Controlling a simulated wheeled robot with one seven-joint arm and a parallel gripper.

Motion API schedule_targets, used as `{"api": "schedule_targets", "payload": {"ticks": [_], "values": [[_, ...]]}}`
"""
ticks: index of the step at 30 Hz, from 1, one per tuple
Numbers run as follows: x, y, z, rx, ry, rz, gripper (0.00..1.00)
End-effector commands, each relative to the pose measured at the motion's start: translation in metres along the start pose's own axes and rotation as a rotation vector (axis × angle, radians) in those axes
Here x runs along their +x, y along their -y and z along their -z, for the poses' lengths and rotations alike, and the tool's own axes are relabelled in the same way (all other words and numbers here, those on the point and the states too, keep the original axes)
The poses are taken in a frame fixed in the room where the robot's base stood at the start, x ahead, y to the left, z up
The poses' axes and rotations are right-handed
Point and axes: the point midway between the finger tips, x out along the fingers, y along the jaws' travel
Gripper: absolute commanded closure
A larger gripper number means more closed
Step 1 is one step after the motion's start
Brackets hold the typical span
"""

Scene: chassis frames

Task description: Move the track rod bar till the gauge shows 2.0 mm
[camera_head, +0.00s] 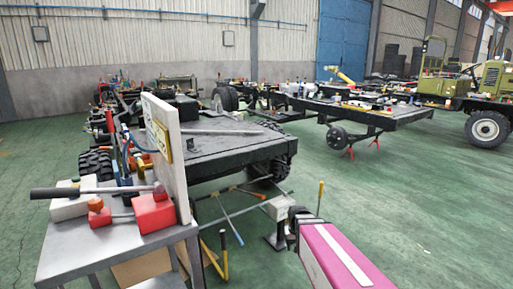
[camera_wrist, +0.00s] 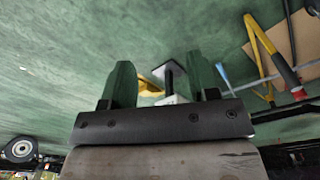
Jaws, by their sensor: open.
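Several thin rods lie low beneath the front of the black chassis (camera_head: 215,150) in the head view. One long pale rod (camera_head: 245,209) runs toward a small pale box (camera_head: 279,207) on a dark stand. I cannot tell for sure which rod is the track rod bar. The box may be the gauge, but no reading is legible. My gripper (camera_wrist: 160,84) is open in the wrist view, with its two dark green fingers apart. A black square stand base (camera_wrist: 174,74) and a yellow piece show beyond and between the fingers. I see nothing held.
A grey metal table (camera_head: 110,235) at left holds a red block (camera_head: 153,212), a hammer-like tool and an upright white board (camera_head: 168,155). Yellow bars (camera_head: 224,257) stand near its legs. A second chassis (camera_head: 375,115) stands behind.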

Motion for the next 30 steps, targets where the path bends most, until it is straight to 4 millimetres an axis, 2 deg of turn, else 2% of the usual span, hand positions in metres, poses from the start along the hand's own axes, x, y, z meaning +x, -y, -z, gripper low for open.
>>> {"api": "schedule_targets", "payload": {"ticks": [1,3,7,30], "values": [[-0.016,-0.006,-0.031,0.02,0.014,0.003,0.45],[-0.028,-0.011,-0.052,0.04,0.033,0.007,0.45],[-0.039,-0.016,-0.074,0.063,0.054,0.012,0.45],[-0.041,-0.017,-0.077,0.068,0.059,0.013,0.45]]}}
